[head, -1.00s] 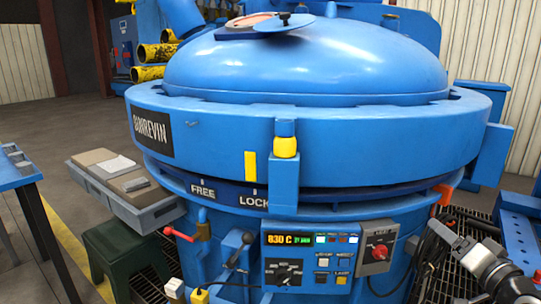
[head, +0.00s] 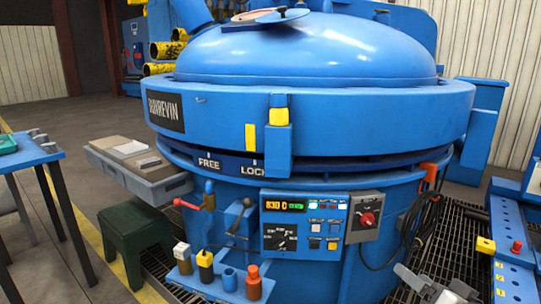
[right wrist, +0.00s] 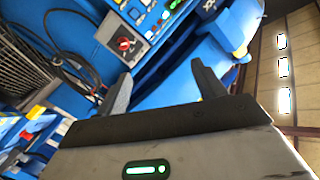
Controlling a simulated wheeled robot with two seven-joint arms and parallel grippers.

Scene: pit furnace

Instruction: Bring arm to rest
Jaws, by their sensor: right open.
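My right gripper (head: 432,290) shows only in part at the bottom right of the head view, in front of the furnace. In the right wrist view its two dark fingers (right wrist: 163,86) stand wide apart with nothing between them. Beyond them is the blue side of the pit furnace (head: 310,125), with its control panel (head: 304,222) and a grey box with a red knob (head: 366,216). The red knob also shows in the right wrist view (right wrist: 124,43). My left gripper is in neither view.
A small blue shelf (head: 212,285) with bottles and cups juts from the furnace front. A grey tray (head: 150,175) hangs at its left above a green stool (head: 135,235). Black cables (head: 405,230) hang at the right, beside a blue bench (head: 515,240). A table (head: 35,155) stands at far left.

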